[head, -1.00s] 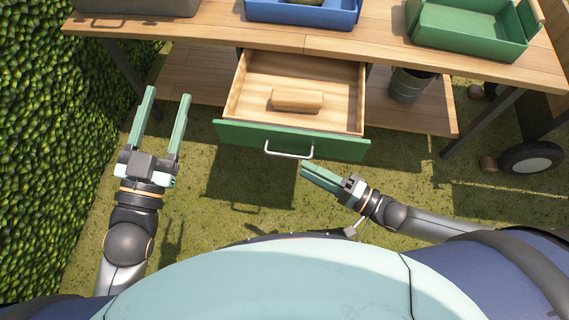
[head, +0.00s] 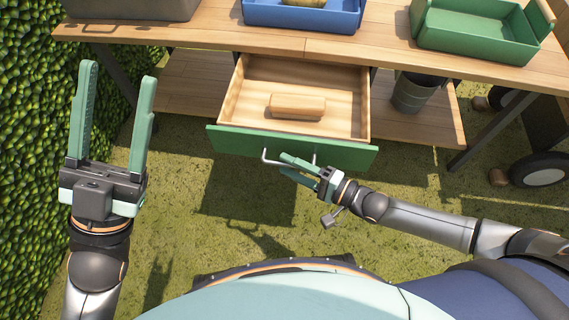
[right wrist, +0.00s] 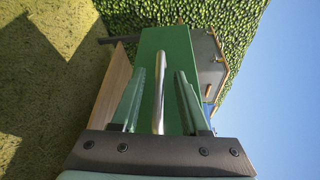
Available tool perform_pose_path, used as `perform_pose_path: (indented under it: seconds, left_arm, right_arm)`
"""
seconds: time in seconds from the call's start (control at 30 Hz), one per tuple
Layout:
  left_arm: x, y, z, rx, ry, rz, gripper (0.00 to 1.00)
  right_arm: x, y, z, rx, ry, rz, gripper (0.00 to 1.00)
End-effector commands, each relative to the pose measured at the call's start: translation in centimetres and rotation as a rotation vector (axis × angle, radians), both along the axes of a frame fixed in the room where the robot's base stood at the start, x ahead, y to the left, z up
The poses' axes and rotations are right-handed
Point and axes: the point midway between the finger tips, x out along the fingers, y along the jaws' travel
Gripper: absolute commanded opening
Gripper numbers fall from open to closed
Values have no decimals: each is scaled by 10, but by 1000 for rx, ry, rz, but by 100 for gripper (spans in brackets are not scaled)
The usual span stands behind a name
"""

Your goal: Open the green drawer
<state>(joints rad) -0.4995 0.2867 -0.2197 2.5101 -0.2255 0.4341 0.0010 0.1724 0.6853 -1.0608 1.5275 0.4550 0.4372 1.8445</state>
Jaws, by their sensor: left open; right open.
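The green drawer (head: 344,152) is pulled out from under the wooden table, and its inside is visible. A wooden block lies in it (head: 297,106). Its silver handle (head: 268,159) is on the green front, partly hidden by my right gripper (head: 283,168). In the right wrist view, the handle (right wrist: 158,92) lies between the two open fingers of the right gripper (right wrist: 158,100), against the green front (right wrist: 172,45). I cannot tell whether the fingers touch it. My left gripper (head: 115,110) is open and empty, raised at the left, away from the drawer.
On the tabletop (head: 385,50) stand a blue tray (head: 300,18), a green tray (head: 470,45) and a grey container (head: 130,10). A dark bucket (head: 412,92) stands on the lower shelf. A hedge (head: 30,200) borders the left. Grass below the drawer is clear.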

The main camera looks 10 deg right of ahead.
Motion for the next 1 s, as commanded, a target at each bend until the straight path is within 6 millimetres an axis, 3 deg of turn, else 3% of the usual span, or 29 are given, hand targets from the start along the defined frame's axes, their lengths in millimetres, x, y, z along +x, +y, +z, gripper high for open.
perform_pose_path:
  seconds: [0.2, 0.5, 0.9, 1.0]
  left_arm:
    - [0, 0, -5, -3, 3, -4, 57]
    - [0, 0, -5, -4, 5, -5, 57]
    - [0, -1, -5, -4, 5, -7, 57]
    - [0, -1, -5, -5, 5, -7, 57]
  right_arm:
    - [11, 13, -2, -1, 1, 0, 45]
    - [12, 14, -2, -1, 1, 0, 44]
    - [12, 14, -2, -1, 1, 0, 0]
    - [12, 14, -2, -1, 1, 0, 0]
